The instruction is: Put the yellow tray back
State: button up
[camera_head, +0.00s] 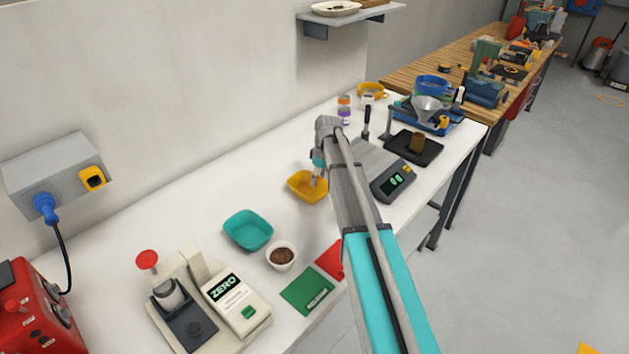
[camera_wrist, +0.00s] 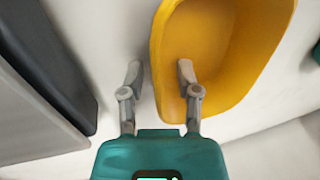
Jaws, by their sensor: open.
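The yellow tray (camera_head: 305,188) is on the white table, left of my arm in the head view. It looks empty. It also fills the upper right of the wrist view (camera_wrist: 225,45). My gripper (camera_head: 318,175) is at the tray's right side. In the wrist view my gripper (camera_wrist: 158,75) is open, with its left finger outside the tray and its right finger over the inside. The tray's near wall runs between the two fingers. I cannot tell whether either finger touches it.
A teal tray (camera_head: 248,230) and a white bowl with brown contents (camera_head: 282,256) stand nearer on the white table (camera_head: 215,205). A grey scale (camera_head: 393,181) is close on the right of my gripper. Green (camera_head: 307,290) and red (camera_head: 330,259) cards lie near the front edge.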

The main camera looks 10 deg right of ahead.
jog(key=p+v, duration=1.1)
jog(key=shift+r, duration=0.4)
dwell(1.0)
jog(key=shift+s, duration=0.1)
